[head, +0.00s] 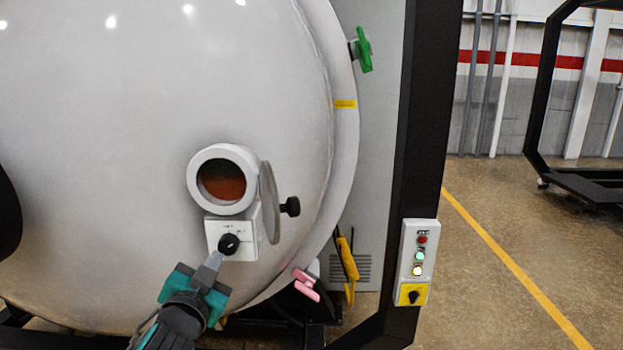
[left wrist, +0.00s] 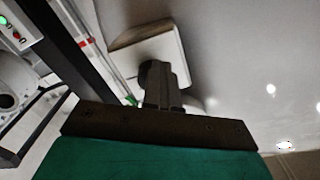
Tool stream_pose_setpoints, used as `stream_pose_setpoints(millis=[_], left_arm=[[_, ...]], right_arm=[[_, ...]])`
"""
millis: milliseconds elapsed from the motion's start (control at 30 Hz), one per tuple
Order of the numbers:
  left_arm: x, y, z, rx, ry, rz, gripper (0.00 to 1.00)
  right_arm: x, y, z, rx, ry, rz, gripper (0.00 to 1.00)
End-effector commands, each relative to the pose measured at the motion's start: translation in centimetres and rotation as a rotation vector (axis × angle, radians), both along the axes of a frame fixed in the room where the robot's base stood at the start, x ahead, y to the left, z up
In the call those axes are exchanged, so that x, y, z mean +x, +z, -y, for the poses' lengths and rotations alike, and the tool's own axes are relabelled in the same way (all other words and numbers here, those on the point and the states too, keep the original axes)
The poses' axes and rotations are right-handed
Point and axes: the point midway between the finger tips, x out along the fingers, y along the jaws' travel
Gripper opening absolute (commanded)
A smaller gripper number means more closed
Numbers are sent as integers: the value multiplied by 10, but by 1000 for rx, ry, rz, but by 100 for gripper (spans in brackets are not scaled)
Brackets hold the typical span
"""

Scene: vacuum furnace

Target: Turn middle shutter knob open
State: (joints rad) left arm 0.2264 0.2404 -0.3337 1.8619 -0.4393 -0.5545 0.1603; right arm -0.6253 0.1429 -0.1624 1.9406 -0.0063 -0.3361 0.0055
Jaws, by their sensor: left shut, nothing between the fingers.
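The middle shutter knob (head: 229,244) is a black knob on a white box (head: 246,222), below a round viewport (head: 222,179) with a dark orange pane. The round shutter plate (head: 269,203) hangs open at the viewport's right side. My left gripper (head: 215,259) is shut, its fingertips at the knob's lower left edge; nothing shows between them. In the left wrist view the shut fingers (left wrist: 163,92) overlap the dark knob (left wrist: 150,74) in front of the white box (left wrist: 165,45). Whether they touch the knob cannot be told. My right gripper is not in view.
The curved white furnace door (head: 100,150) fills the left side. A green handle (head: 363,50) and a pink handle (head: 305,284) sit at its rim. A black frame post (head: 418,130) carries a control box (head: 416,262). Open floor lies at right.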

Motion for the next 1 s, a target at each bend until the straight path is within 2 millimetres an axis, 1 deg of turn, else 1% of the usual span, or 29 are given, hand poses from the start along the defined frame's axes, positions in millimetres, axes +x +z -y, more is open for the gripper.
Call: stream_pose_setpoints(millis=[33, 467, 733, 867, 1000], left_arm=[[5, 11, -9, 1, 19, 19, 0], [5, 8, -10, 0, 22, 12, 0], [6, 1, -17, 2, 24, 7, 0], [-2, 0, -17, 3, 25, 4, 0], [-20, -1, -17, 2, 22, 4, 0]], right_arm=[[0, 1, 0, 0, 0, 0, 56], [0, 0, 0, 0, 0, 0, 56], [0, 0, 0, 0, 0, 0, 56], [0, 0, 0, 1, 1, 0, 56], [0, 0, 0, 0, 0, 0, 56]])
